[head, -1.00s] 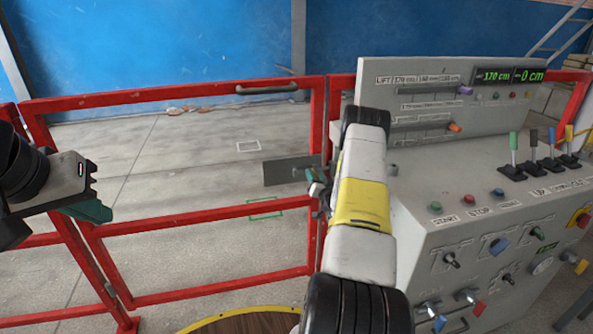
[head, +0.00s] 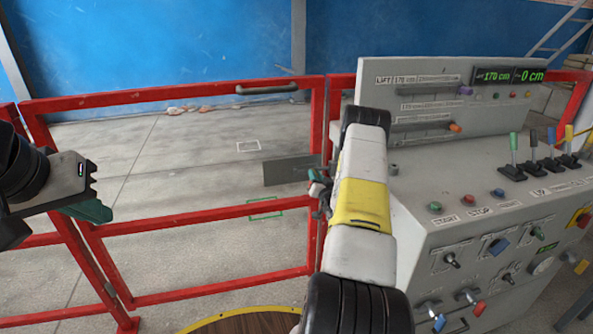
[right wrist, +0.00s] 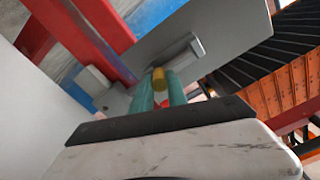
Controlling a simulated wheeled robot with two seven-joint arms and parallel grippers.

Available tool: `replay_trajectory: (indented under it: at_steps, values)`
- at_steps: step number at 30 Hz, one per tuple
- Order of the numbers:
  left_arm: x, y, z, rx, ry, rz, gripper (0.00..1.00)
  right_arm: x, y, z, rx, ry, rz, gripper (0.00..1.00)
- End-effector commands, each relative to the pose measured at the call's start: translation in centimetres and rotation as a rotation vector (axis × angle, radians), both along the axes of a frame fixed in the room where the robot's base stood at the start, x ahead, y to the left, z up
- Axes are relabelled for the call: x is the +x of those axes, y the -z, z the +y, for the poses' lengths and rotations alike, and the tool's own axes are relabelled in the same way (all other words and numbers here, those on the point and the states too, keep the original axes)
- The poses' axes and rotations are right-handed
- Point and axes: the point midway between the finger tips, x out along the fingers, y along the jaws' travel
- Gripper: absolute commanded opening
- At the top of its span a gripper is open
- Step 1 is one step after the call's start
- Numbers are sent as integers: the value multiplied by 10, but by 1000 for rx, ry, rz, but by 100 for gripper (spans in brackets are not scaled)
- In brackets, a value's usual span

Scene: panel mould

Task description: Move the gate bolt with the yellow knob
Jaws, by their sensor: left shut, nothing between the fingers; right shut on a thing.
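The yellow knob (right wrist: 159,78) of the gate bolt shows in the right wrist view between the tips of my right gripper (right wrist: 158,92), which is shut on it. A grey metal bolt housing (right wrist: 182,58) lies just beyond the knob. In the head view my right gripper (head: 318,190) is at the gate's right post, and my own arm hides the knob there. The grey bolt plate (head: 288,171) sits on the red gate (head: 190,213), left of that post. My left gripper (head: 92,203) is shut and empty at the left edge, away from the gate.
The grey control panel (head: 470,180) stands to the right, with coloured levers, buttons and slider slots, close beside my right arm. A grey handle (head: 267,89) is on the gate's top rail. The floor (head: 180,160) behind the gate is open.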

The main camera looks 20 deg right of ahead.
Motion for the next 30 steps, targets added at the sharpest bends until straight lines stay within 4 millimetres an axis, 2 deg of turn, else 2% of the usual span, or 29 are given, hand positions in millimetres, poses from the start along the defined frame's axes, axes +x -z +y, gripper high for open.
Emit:
replay_trajectory:
  at_steps: [22,30]
  values:
    - [0,0,0,0,0,0,0,0,0,1,0,0,0,0]
    - [0,0,0,0,0,0,0,5,0,45,3,-3,-1,0]
